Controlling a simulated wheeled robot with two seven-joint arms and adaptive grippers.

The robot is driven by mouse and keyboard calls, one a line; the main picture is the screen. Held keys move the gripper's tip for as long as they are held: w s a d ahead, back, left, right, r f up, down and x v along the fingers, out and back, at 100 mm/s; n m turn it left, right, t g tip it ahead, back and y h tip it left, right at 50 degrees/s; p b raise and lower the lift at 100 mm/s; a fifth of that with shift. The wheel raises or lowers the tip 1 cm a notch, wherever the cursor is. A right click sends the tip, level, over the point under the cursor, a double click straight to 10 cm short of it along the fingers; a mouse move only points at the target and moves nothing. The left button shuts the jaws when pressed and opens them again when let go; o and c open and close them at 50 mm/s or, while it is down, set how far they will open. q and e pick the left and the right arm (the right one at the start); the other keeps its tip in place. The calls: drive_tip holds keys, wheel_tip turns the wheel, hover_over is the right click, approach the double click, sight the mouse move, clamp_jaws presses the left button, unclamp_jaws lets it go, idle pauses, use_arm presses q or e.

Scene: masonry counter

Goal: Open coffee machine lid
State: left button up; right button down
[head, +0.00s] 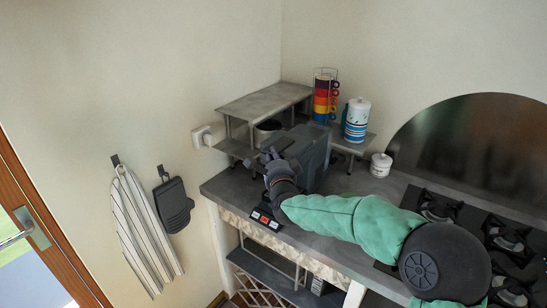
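The coffee machine (318,150) is a dark grey, boxy appliance on the left end of the counter. Its low front part with red and white markings (264,219) shows near the counter edge. My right arm, in a green sleeve, reaches in from the lower right and covers much of the machine's front. My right gripper (268,157) is at the machine's left side, near its upper part. Its fingers are small and dark against the machine, so I cannot tell whether they are open or touching it. The lid's state is not clear. My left gripper is out of view.
A grey metal shelf (262,101) stands behind and left of the machine. A gas stove (505,236) is at right. A striped towel (140,225) hangs left.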

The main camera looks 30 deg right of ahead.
drive_tip(key=r+m+g+p, duration=0.1)
drive_tip(key=r+p, duration=0.1)
drive_tip(key=p, duration=0.2)
drive_tip(key=d+r+m+g+y+p, duration=0.1)
drive_tip(key=r+p, duration=0.2)
drive_tip(key=p, duration=0.2)
drive_tip(key=w+d+r+m+g+y+p, duration=0.1)
drive_tip(key=r+p, duration=0.2)
drive_tip(key=p, duration=0.2)
drive_tip(key=shift+d+r+m, duration=0.2)
drive_tip(key=shift+m, duration=0.1)
drive_tip(key=w+d+r+m+g+y+p, duration=0.1)
drive_tip(key=w+d+r+y+p, duration=0.1)
drive_tip(key=d+p, duration=0.4)
drive_tip(key=w+d+r+m+g+y+p, duration=0.1)
drive_tip(key=d+r+p, duration=0.4)
drive_tip(key=p, duration=1.2)
drive_tip(key=shift+w+d+r+m+g+y, duration=0.35)
drive_tip(key=shift+w+d+g, duration=0.2)
drive_tip(key=shift+w, duration=0.35)
drive_tip(key=shift+f, duration=0.1)
